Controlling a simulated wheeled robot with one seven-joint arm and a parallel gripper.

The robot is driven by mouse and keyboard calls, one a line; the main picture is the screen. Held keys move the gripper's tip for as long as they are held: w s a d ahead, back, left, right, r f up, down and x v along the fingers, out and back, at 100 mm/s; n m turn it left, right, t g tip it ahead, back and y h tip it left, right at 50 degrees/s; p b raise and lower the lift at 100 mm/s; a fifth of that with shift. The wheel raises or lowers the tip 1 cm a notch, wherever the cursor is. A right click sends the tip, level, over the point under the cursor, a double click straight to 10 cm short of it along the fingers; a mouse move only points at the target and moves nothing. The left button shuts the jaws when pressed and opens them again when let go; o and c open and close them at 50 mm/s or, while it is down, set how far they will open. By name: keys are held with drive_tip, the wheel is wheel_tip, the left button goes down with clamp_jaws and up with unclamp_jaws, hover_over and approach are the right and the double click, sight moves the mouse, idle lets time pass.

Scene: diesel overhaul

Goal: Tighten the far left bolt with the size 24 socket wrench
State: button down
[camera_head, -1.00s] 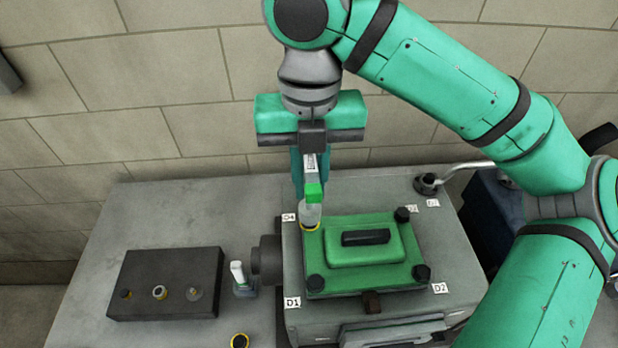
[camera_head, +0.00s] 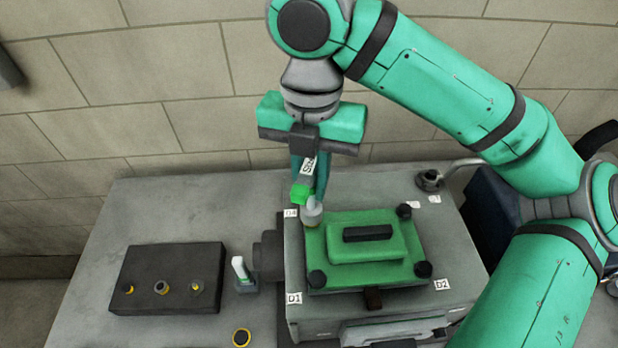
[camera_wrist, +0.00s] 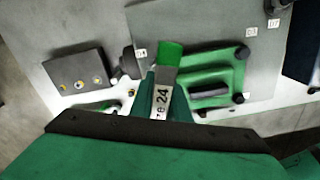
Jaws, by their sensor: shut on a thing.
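My gripper (camera_head: 307,175) is shut on the socket wrench (camera_head: 301,193), which has a green band. Its label reads 24 in the wrist view (camera_wrist: 161,103). The wrench's grey socket end (camera_head: 313,212) is at the far left corner of the green cover (camera_head: 325,243), beside the D4 label (camera_head: 291,212). The far left bolt is hidden under the socket, and I cannot tell whether the socket is fully seated. Dark bolts show at the cover's far right (camera_head: 404,211), near left (camera_head: 317,279) and near right (camera_head: 423,269) corners.
The cover sits on a grey engine block (camera_head: 455,250). A dark block with several holes (camera_head: 150,265) stands left on the grey table (camera_head: 110,220). A white-and-green tool (camera_head: 240,270) stands beside the engine.

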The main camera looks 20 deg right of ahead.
drive_tip(key=m, duration=0.4)
drive_tip(key=shift+s+m, duration=0.15)
drive_tip(key=shift+m, duration=0.15)
drive_tip(key=m, duration=0.6)
drive_tip(key=shift+m, duration=0.3)
drive_tip(key=m, duration=1.1)
drive_tip(key=shift+s, duration=0.1)
drive_tip(key=shift+n, duration=0.5)
drive_tip(key=c, duration=2.2)
unclamp_jaws()
drive_tip(key=shift+s, duration=0.1)
clamp_jaws()
drive_tip(key=shift+a, duration=0.1)
